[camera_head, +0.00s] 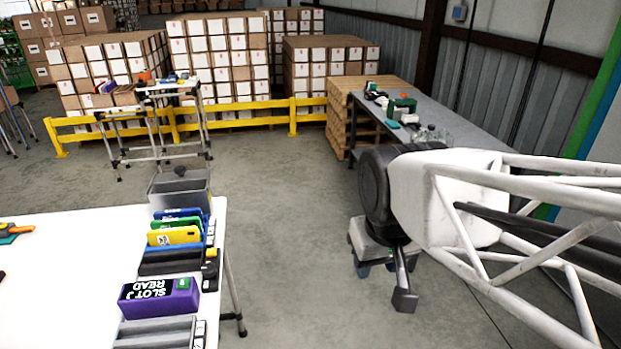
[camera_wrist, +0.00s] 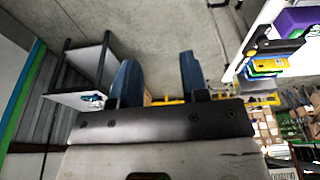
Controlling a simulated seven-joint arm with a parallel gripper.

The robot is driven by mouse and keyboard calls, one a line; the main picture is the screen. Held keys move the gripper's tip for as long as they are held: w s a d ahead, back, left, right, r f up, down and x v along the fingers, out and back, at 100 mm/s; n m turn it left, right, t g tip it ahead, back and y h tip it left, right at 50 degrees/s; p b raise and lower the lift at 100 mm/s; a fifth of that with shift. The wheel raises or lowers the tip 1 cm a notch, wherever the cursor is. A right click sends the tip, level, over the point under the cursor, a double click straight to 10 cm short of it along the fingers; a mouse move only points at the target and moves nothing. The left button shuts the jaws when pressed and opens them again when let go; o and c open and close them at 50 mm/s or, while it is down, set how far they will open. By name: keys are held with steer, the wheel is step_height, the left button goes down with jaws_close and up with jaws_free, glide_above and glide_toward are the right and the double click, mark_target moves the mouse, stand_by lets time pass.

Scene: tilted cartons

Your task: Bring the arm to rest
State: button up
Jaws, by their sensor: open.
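My arm reaches in from the right in the head view, and my gripper (camera_head: 376,265) hangs over the concrete floor, right of the white table. In the wrist view my gripper (camera_wrist: 158,65) has its two blue fingers spread apart. Only bare floor shows between the fingertips, and nothing is held. The white table (camera_head: 60,275) stands at the left and bears a row of cartons along its right edge. A purple carton (camera_head: 158,299) and a yellow carton (camera_head: 173,237) lie tilted there, clear of my gripper. The purple carton also shows in the wrist view (camera_wrist: 301,20).
A grey bench (camera_head: 437,125) with bottles and tools stands behind my arm by the wall. A yellow barrier (camera_head: 235,106) runs before stacked boxes (camera_head: 225,50). A metal stand (camera_head: 160,150) is behind the table. The floor between table and arm is clear.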

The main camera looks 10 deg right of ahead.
steer(key=shift+s+d+f+m, duration=0.15)
steer(key=shift+s+f, duration=0.1)
steer(key=shift+s, duration=0.3)
steer(key=shift+s+d+f+m, duration=0.15)
steer(key=shift+s+f, duration=0.05)
steer(key=shift+s, duration=0.3)
steer(key=shift+c, duration=1)
steer(key=shift+w, duration=0.1)
